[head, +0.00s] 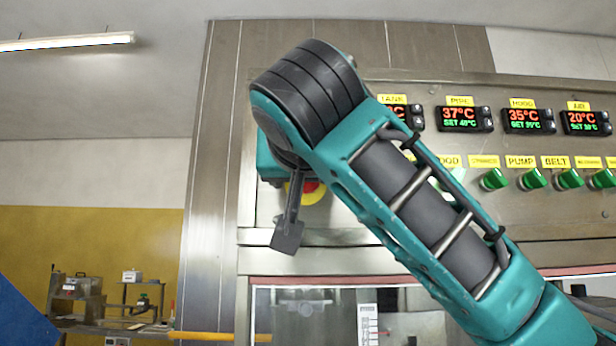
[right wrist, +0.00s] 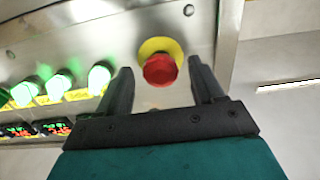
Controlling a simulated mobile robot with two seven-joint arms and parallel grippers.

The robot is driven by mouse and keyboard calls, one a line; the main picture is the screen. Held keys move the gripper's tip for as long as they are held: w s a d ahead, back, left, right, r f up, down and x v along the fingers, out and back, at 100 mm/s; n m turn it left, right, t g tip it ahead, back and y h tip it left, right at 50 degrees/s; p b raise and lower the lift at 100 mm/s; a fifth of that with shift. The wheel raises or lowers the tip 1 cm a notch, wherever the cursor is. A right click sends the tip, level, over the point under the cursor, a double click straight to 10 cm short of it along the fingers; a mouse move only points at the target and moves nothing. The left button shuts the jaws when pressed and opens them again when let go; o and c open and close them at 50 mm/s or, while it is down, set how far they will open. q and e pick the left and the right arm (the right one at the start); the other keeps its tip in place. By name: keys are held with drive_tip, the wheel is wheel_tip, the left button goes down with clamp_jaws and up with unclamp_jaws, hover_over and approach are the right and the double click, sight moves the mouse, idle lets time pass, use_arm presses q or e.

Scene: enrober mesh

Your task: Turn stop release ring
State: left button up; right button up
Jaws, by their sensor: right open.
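A red mushroom stop button (head: 313,191) with a yellow ring or collar sits on the steel panel, partly hidden behind my right gripper and arm in the head view. In the right wrist view the red button (right wrist: 161,70) shows in front of its yellow ring (right wrist: 158,47). My right gripper (right wrist: 160,70) is open, with one dark finger on each side of the button and visible gaps between. In the head view my right gripper (head: 287,236) hangs at the panel's left part. The left gripper is not in view.
Right of the button, the panel holds several green knobs (head: 495,180) under yellow labels, with temperature displays (head: 465,118) above. A glazed opening (head: 330,312) lies below the panel. A bench with equipment (head: 85,300) stands far back left.

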drive_tip(key=c, duration=1.1)
drive_tip(key=shift+o, duration=0.2)
drive_tip(key=shift+f, duration=0.1)
drive_tip(key=m+b, duration=0.3)
drive_tip(key=m, duration=0.4)
drive_tip(key=shift+b, duration=0.3)
drive_tip(key=shift+m, duration=0.3)
